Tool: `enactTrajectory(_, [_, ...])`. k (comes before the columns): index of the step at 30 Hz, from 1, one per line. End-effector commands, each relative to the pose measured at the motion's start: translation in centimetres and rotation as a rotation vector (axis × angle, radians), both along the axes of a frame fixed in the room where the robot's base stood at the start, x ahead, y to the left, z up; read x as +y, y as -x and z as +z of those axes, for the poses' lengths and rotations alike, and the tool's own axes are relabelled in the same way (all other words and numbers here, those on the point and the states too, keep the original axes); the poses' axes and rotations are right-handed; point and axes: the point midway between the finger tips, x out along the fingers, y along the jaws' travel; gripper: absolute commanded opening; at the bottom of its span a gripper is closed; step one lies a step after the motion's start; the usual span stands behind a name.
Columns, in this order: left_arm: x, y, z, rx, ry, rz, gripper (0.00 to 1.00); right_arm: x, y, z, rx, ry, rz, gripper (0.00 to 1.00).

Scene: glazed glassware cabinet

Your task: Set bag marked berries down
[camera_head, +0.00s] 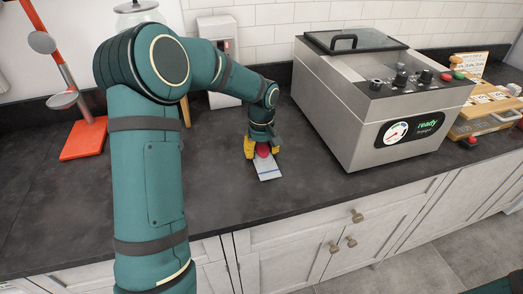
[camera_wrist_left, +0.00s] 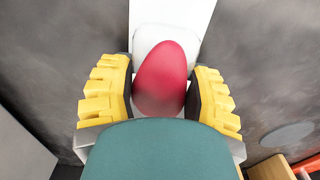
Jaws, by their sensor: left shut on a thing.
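The bag (camera_head: 268,171) is a flat, pale pouch with a blue line across it and a rounded red lump at one end. In the left wrist view the red lump (camera_wrist_left: 162,80) sits between the yellow fingers, with the pale bag (camera_wrist_left: 172,12) running away beyond it. No marking is readable. My left gripper (camera_head: 262,150) is shut on the bag at its red end, low over the dark countertop (camera_head: 215,190). I cannot tell whether the bag touches the counter. My right gripper is not in view.
A steel machine with a lid and a "ready" display (camera_head: 350,110) stands right of the bag. A red-based stand (camera_head: 84,138) is at the left, and a white box (camera_head: 220,60) stands behind. A wooden rack (camera_head: 485,105) is at the far right. Counter in front is clear.

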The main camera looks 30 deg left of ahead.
Motion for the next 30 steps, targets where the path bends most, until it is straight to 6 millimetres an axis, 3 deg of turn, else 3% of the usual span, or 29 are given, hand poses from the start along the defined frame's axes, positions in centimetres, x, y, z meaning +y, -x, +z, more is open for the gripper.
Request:
enactTrajectory(3, [0.0, 0.0, -0.3, 0.0, 0.0, -0.001, 0.12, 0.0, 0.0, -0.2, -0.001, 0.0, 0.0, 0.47])
enactTrajectory(4, [0.0, 0.0, -0.4, 0.0, 0.0, -0.001, 0.58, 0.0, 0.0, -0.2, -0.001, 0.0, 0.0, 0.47])
enactTrajectory(6, [0.0, 0.0, -0.3, 0.0, 0.0, 0.0, 0.82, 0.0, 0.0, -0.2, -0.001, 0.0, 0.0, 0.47])
enactTrajectory(19, [0.0, 0.0, 0.5, -0.001, -0.001, 0.0, 0.82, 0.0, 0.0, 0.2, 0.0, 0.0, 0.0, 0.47])
enactTrajectory(30, [0.0, 0.0, 7.6, -0.003, -0.001, 0.001, 0.82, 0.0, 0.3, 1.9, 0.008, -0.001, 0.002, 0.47])
